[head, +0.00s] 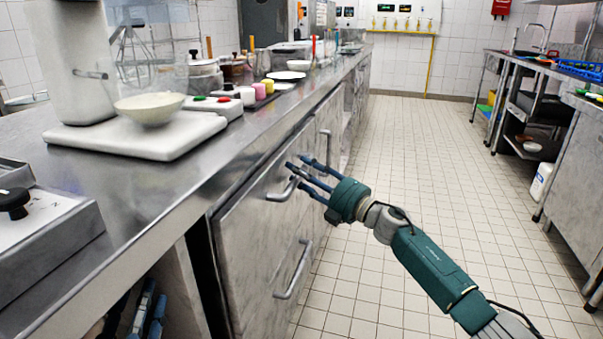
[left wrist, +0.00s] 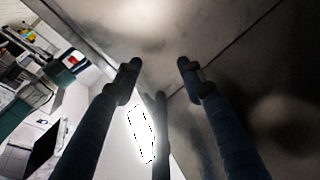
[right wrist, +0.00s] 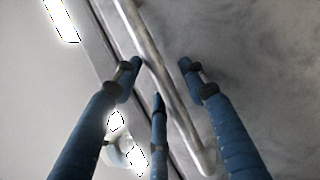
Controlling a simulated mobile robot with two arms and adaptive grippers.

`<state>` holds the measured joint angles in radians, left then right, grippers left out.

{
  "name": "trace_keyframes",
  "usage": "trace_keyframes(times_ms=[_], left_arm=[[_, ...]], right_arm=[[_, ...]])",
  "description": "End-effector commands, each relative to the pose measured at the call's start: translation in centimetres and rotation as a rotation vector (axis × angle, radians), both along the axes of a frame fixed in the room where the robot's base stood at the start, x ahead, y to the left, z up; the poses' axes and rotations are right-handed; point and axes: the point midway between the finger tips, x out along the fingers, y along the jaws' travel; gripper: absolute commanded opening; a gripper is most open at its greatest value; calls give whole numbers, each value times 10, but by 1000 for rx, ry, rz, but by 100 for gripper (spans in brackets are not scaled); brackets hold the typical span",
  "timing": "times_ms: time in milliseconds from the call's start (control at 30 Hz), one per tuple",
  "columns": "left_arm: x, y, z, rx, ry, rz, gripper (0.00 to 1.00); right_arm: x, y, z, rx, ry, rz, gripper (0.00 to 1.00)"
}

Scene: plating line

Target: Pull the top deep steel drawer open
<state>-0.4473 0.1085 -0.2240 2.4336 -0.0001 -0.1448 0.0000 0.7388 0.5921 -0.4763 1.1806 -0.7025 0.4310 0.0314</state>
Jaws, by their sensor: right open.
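The top deep steel drawer (head: 245,225) is in the cabinet under the counter and looks shut, its front flush. Its bar handle (head: 283,191) shows at the fingertips of my right gripper (head: 301,174). In the right wrist view, the handle (right wrist: 160,75) runs slantwise between the spread fingers of my right gripper (right wrist: 158,68). They are open, and I cannot tell whether they touch the bar. My left gripper (head: 148,312) is low at the left, partly hidden by the counter. In the left wrist view, its fingers (left wrist: 158,68) are apart and empty, facing steel panels.
A lower drawer handle (head: 293,270) is below, and another handle (head: 327,146) is further along. The steel counter (head: 200,185) carries a mixer base with a bowl (head: 150,108) and several small containers. The tiled floor (head: 410,150) is clear to the right, before the opposite bench.

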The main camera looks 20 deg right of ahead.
Motion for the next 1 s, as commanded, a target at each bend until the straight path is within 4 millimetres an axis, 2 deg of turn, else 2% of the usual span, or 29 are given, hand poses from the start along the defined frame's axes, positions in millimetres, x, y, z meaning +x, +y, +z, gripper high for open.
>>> trace_keyframes(times_ms=[67, 300, 667, 867, 1000], left_arm=[[0, 0, 0, 0, 0, 0, 40], [0, 0, 0, 0, 1, 0, 40], [2, 0, -5, 8, 28, 1, 40], [5, 3, -35, 42, 160, 10, 40], [4, 7, -63, 73, 281, 17, 40]], right_arm=[[0, 0, 0, 0, 0, 0, 42], [0, 0, 0, 0, 0, 0, 0], [-5, -7, -1, -2, 1, 0, 0], [-22, -32, -2, -4, 4, 0, 0], [-38, -54, -2, -4, 6, 1, 0]])
